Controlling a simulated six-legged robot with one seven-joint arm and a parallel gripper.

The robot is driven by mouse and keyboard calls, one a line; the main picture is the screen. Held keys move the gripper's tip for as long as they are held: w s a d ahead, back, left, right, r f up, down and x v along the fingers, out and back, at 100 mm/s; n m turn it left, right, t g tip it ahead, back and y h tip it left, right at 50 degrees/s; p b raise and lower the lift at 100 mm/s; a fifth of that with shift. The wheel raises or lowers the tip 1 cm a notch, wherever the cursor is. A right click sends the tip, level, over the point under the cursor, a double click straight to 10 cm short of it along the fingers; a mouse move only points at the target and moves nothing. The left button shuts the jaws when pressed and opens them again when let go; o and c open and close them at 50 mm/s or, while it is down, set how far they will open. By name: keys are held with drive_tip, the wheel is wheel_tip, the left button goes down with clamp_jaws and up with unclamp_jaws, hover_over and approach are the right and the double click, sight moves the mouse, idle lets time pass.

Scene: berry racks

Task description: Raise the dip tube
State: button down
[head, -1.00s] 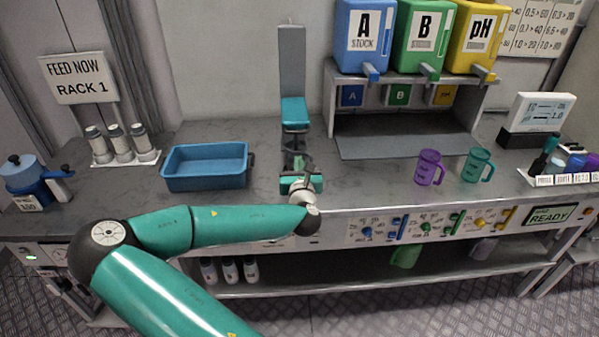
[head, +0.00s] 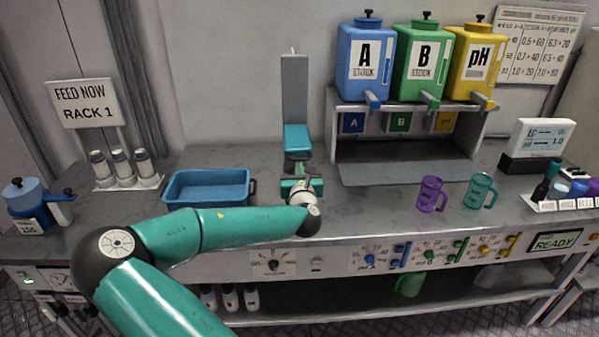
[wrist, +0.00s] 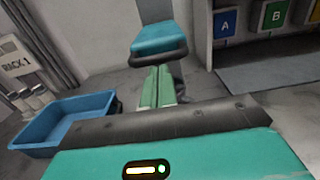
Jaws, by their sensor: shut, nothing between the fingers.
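A tall grey post (head: 294,88) stands at the back of the bench with a teal block (head: 297,138) low on its front. I take this to be the dip tube stand; no separate tube can be made out. In the wrist view the teal block (wrist: 160,37) has a dark rounded bar along its lower front edge. My gripper (head: 299,166) is in front of and below the block. In the wrist view its green fingers (wrist: 158,85) are together and empty, pointing at the bar; whether they touch it I cannot tell.
A blue tray (head: 208,188) sits left of my gripper. Blue, green and yellow tanks (head: 422,62) stand on a shelf at right. A purple mug (head: 431,194) and a teal mug (head: 480,191) stand on the right bench. The bench between tray and shelf is mostly clear.

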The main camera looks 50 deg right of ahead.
wheel_tip(320, 180, up, 17)
idle(0.4)
drive_tip(key=shift+w, duration=0.1)
